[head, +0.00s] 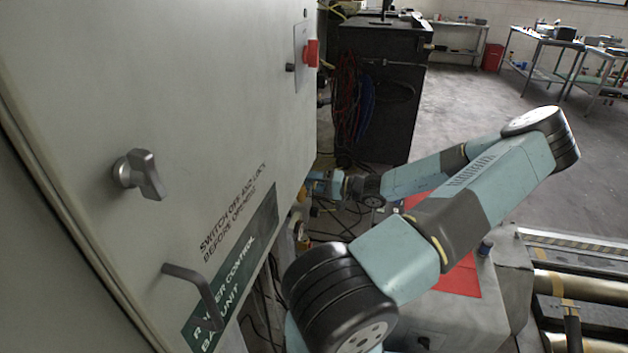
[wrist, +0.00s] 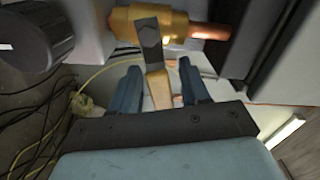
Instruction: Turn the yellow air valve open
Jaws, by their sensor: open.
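The air valve (wrist: 178,24) shows at the top of the wrist view as a brass-yellow body with a copper-coloured pipe (wrist: 210,31) out of its right side. Its lever has a grey flat part (wrist: 149,42) and a yellow end (wrist: 160,90) that points toward my palm. My gripper (wrist: 158,68) is open, with one blue finger on each side of the lever's yellow end. A gap shows on both sides, so neither finger clearly touches it. In the head view my arm reaches to the cabinet's far edge, and I cannot make out the valve there.
A grey control cabinet (head: 200,120) with a red switch (head: 312,53) stands left of my arm. In the wrist view a dark round part (wrist: 36,35) is at upper left, loose cables (wrist: 35,125) at left and a dark upright (wrist: 255,35) at right.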

